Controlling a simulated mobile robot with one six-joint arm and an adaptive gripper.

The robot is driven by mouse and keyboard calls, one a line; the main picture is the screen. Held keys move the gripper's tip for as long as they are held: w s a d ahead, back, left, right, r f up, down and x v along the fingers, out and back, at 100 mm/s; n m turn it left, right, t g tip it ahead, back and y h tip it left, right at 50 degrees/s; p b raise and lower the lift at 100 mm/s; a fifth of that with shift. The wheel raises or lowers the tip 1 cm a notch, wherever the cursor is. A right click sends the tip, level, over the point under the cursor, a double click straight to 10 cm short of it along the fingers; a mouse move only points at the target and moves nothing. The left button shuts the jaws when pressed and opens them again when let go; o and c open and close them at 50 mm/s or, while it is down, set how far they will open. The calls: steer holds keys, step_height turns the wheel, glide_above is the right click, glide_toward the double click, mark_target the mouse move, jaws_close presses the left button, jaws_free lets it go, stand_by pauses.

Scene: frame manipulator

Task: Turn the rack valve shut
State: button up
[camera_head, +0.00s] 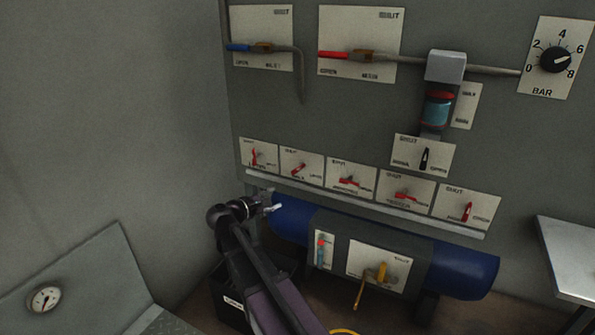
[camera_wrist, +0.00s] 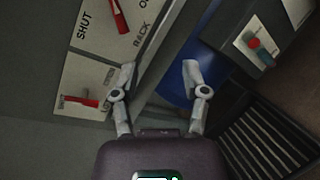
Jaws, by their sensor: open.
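The rack valve is a red lever (camera_wrist: 119,17) on a pale plate marked SHUT and RACK (camera_wrist: 140,38), at the top of the wrist view. The head view seems to show it as the second red lever (camera_head: 298,169) from the left in the lower row, slanting diagonally. Its pivot end is cut off in the wrist view. My gripper (camera_head: 271,207) is open and empty, below and left of that lever, near the blue tank's left end. In the wrist view its spread fingers (camera_wrist: 158,72) are apart from the lever.
A neighbouring red lever (camera_wrist: 78,101) stands on the leftmost plate. A pale ledge (camera_head: 365,203) runs under the row, above the blue tank (camera_head: 465,272). The tank carries a yellow-handled valve (camera_head: 383,272). A metal table (camera_head: 570,250) stands at right.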

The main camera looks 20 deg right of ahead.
mark_target(296, 171)
steer(key=w+r+n, duration=0.1)
steer(key=w+a+r+n+t+h, duration=0.1)
steer(key=r, duration=0.1)
steer(key=shift+w+h, duration=0.1)
steer(key=shift+h, duration=0.2)
steer(key=shift+w+d, duration=0.1)
steer(key=shift+d, duration=0.1)
steer(key=x, duration=1.3)
steer(key=shift+w+d+r, duration=0.15)
steer(key=shift+w+d, duration=0.05)
steer(key=shift+c, duration=0.3)
jaws_close()
steer(key=shift+a, duration=0.25)
steer(key=shift+d, duration=0.2)
